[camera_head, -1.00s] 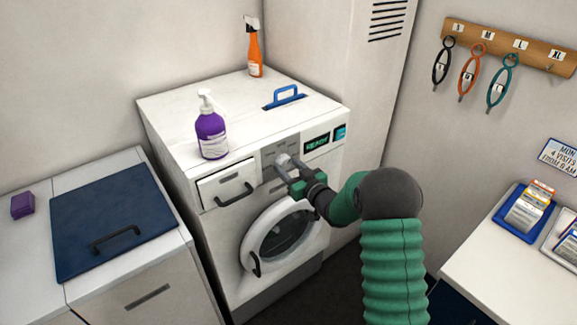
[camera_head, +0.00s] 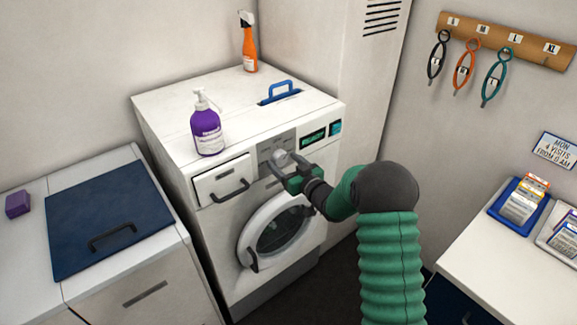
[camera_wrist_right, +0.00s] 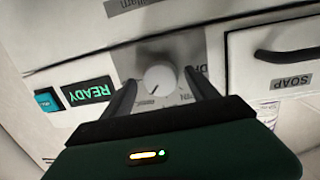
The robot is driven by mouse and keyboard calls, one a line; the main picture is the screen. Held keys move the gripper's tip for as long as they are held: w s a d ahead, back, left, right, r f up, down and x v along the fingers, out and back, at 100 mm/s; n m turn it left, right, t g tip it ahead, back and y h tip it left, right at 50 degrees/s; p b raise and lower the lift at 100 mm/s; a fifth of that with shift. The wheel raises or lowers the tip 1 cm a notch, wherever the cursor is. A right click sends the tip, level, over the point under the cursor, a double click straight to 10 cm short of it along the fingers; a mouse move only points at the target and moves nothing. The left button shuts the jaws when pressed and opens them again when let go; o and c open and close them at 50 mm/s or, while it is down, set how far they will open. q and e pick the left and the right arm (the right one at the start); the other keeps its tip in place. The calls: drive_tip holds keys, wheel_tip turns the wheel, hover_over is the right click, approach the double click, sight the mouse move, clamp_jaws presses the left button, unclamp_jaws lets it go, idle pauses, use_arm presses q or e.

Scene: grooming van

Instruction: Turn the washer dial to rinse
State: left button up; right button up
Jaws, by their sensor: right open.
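The washer (camera_head: 290,205) stands against the back wall with its round door closed. Its pale round dial (camera_head: 281,157) sits on a grey panel between the soap drawer and the display; it also shows in the right wrist view (camera_wrist_right: 160,80). My right gripper (camera_head: 284,164) is at the dial. In the wrist view its fingers (camera_wrist_right: 160,90) are open, one on each side of the dial, with gaps visible. A dark mark on the dial points to the lower left there. The labels around the dial are partly hidden and not readable. My left gripper is not in view.
The display (camera_wrist_right: 88,92) reads READY. The soap drawer (camera_head: 224,181) is beside the dial panel. A purple pump bottle (camera_head: 207,133), an orange spray bottle (camera_head: 249,45) and a blue handle (camera_head: 280,92) are on the washer top. A counter with trays (camera_head: 519,207) is at right.

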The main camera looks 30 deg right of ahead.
drive_tip(key=s+r+b, duration=0.1)
drive_tip(key=s, duration=1.5)
drive_tip(key=shift+s+r, duration=0.2)
drive_tip(key=shift+s, duration=0.1)
drive_tip(key=a+f+g+h+p, duration=0.1)
drive_tip(key=a+f+g, duration=0.5)
drive_tip(key=a, duration=0.2)
drive_tip(key=s+a+f+g+y+p, duration=0.1)
drive_tip(key=s+a+f+g, duration=0.3)
drive_tip(key=s+a+g, duration=0.4)
drive_tip(key=s+a, duration=0.5)
drive_tip(key=s, duration=0.2)
drive_tip(key=shift+s+a, duration=0.15)
drive_tip(key=shift+s, duration=0.05)
drive_tip(key=shift+a, duration=0.25)
drive_tip(key=shift+d, duration=0.15)
